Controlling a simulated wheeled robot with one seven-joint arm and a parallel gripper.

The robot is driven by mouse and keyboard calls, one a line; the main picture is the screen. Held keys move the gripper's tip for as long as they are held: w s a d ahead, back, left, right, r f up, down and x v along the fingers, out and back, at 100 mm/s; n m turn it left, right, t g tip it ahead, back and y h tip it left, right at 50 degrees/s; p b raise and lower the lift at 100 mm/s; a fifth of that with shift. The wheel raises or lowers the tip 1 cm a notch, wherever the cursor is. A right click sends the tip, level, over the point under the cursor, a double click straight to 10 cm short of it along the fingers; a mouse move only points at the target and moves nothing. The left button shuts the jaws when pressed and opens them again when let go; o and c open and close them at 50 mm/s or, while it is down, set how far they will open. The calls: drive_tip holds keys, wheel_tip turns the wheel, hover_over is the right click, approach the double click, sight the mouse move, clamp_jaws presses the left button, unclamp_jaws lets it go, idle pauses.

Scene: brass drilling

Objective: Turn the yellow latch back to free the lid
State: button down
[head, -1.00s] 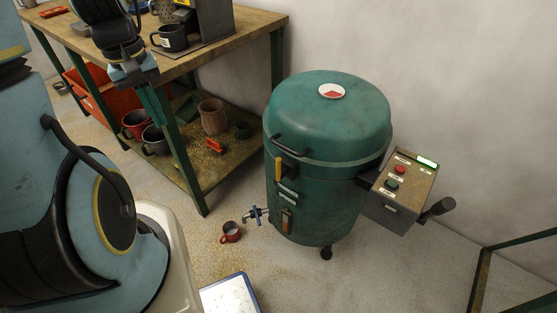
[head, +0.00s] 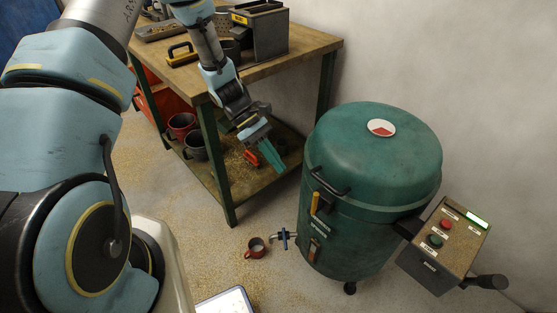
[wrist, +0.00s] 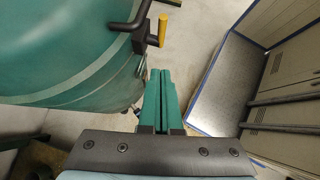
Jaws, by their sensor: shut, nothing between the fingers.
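The yellow latch (head: 315,203) is a short upright bar on the front of the green drum, just below the lid's rim. It also shows in the wrist view (wrist: 163,30), beside the black handle (wrist: 130,20). The green lid (head: 375,150) sits down on the drum (head: 345,245), with a black handle (head: 330,183) on its front. My gripper (head: 275,160) has green fingers, shut and empty, in the air to the left of the drum and apart from the latch. In the wrist view the fingers (wrist: 161,80) lie side by side, below the latch in the picture.
A control box (head: 445,240) with red and green buttons sticks out right of the drum. A workbench (head: 290,50) with a lower shelf stands behind my gripper.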

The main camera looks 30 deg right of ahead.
drive_tip(key=s+d+f+p, duration=0.3)
drive_tip(key=s+d+f, duration=0.1)
drive_tip(key=s, duration=0.4)
drive_tip(key=shift+f, duration=0.45)
